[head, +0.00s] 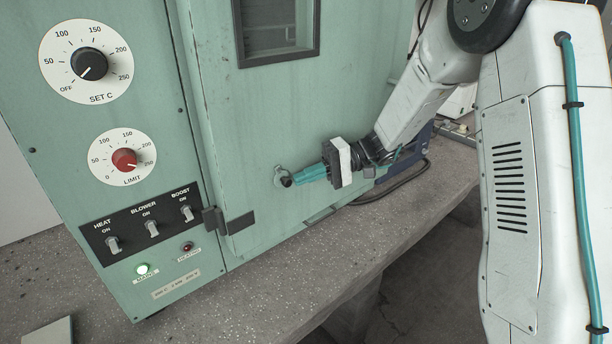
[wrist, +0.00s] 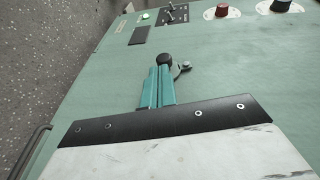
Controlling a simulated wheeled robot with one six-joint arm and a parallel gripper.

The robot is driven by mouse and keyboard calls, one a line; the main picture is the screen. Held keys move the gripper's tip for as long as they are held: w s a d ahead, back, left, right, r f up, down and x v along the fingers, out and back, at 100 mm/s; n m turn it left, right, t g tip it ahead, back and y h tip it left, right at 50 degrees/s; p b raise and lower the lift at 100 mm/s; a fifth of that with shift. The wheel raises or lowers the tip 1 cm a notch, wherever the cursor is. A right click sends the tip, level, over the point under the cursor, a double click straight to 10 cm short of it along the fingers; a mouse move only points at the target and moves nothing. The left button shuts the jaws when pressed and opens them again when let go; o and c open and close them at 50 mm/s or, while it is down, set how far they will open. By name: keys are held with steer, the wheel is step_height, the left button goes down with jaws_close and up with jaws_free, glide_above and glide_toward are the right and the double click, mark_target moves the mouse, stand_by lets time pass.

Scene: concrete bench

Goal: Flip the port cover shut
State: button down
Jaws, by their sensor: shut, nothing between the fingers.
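The port cover (head: 277,173) is a small grey metal piece on the green oven door, just beyond my fingertips. It also shows in the wrist view (wrist: 178,73), to the right of the fingertips, with a small round pivot or knob at its end. My gripper (head: 296,179) has teal fingers, shut and empty, pointing at the door beside the cover. In the wrist view the fingertips (wrist: 160,70) end at a dark round piece; I cannot tell whether it is the port or touches the fingers. The fingers hide part of this area.
The oven's control panel has a SET C dial (head: 92,65), a red LIMIT knob (head: 124,160) and several switches (head: 151,228) at left. A dark door latch (head: 239,223) lies left of the port. The speckled bench (head: 300,270) is mostly clear in front.

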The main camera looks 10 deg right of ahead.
steer(key=w+v, duration=0.1)
steer(key=v, duration=1.2)
steer(key=shift+f, duration=0.35)
steer(key=shift+d, duration=0.15)
